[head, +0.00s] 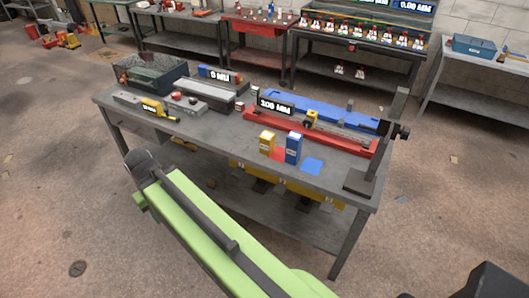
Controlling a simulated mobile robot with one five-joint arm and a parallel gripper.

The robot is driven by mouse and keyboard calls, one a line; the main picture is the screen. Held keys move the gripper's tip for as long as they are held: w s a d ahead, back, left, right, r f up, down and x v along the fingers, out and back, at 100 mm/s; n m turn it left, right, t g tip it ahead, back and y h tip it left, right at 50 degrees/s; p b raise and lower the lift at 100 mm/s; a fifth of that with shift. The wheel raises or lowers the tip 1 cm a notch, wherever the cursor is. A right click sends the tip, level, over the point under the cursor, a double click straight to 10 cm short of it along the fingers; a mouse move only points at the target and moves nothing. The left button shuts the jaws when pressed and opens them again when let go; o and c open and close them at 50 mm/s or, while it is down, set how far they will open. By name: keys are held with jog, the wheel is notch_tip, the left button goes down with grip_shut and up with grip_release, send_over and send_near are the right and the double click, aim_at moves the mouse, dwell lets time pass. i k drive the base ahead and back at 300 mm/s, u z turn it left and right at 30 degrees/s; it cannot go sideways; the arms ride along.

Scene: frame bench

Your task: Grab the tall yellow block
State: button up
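The yellow block (267,142) stands upright on the grey workbench (225,140), near its front edge. It has a small label on its front face. A blue block (293,147) stands upright just right of it and looks somewhat taller. A blue patch (312,166) lies right of the blue block. My green arm link crosses the foreground in front of the bench, apart from both blocks. No gripper fingers show.
Behind the blocks lie a red rail (335,136) and a blue rail (300,103), with a black "308 MM" sign (275,104). A dark upright stand (378,150) is at the right end. A dark bin (150,75) and a yellow caliper (157,109) sit left.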

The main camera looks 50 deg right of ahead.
aim_at(267, 138)
jog(key=z, duration=0.15)
jog(key=i, duration=0.95)
jog(key=u, duration=0.05)
